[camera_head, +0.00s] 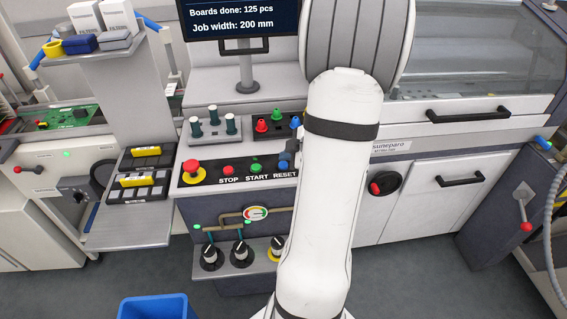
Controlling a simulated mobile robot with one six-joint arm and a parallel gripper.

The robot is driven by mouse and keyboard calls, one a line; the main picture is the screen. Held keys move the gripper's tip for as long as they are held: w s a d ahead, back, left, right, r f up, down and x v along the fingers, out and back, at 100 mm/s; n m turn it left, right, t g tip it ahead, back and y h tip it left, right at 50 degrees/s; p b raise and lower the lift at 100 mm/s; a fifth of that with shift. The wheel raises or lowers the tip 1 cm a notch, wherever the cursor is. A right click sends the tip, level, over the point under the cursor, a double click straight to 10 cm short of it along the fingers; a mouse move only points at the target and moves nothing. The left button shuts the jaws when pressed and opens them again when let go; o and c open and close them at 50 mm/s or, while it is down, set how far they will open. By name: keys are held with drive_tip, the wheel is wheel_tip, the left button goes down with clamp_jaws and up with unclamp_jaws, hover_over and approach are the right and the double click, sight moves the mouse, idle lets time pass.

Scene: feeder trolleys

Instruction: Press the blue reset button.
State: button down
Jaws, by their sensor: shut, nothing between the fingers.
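The blue reset button (283,165) sits at the right end of the dark button strip, above the word RESET. It is small and partly covered. My white arm (335,160) stands in front of the right side of the panel. A dark grey part of my gripper (291,149) shows at the arm's left edge, just above and right of the blue button. The rest of my gripper is hidden behind the arm. The fingers are shut and empty. I cannot tell whether they touch the button.
A red stop button (228,170), a green start button (256,168) and a red emergency knob on yellow (192,170) share the panel. Red, green and blue nozzles (276,116) stand behind. A blue bin (157,307) is on the floor.

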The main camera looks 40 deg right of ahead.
sight(286, 165)
drive_tip(key=shift+r+p, duration=2.6)
drive_tip(key=shift+p, duration=0.25)
drive_tip(key=shift+f, duration=0.1)
drive_tip(key=shift+w+r, duration=0.15)
drive_tip(key=shift+r, duration=0.05)
drive_tip(key=w+a+r+m+h, duration=0.1)
drive_tip(key=a+r+m+h, duration=0.2)
drive_tip(key=r, duration=0.3)
drive_tip(key=w+a+r+m+h, duration=0.2)
drive_tip(key=a+r+m+h, duration=0.1)
drive_tip(key=r, duration=0.2)
drive_tip(key=s+a+r+m+g+y, duration=0.1)
drive_tip(key=s+a+m+g+y, duration=0.1)
drive_tip(key=s+a, duration=0.6)
drive_tip(key=s+a+r+m+g+y, duration=0.1)
drive_tip(key=s+a+m+g+y, duration=0.1)
drive_tip(key=s+a, duration=0.6)
drive_tip(key=a+m+g, duration=0.1)
drive_tip(key=a, duration=0.4)
drive_tip(key=shift+s+r+g, duration=0.2)
drive_tip(key=shift+g, duration=0.1)
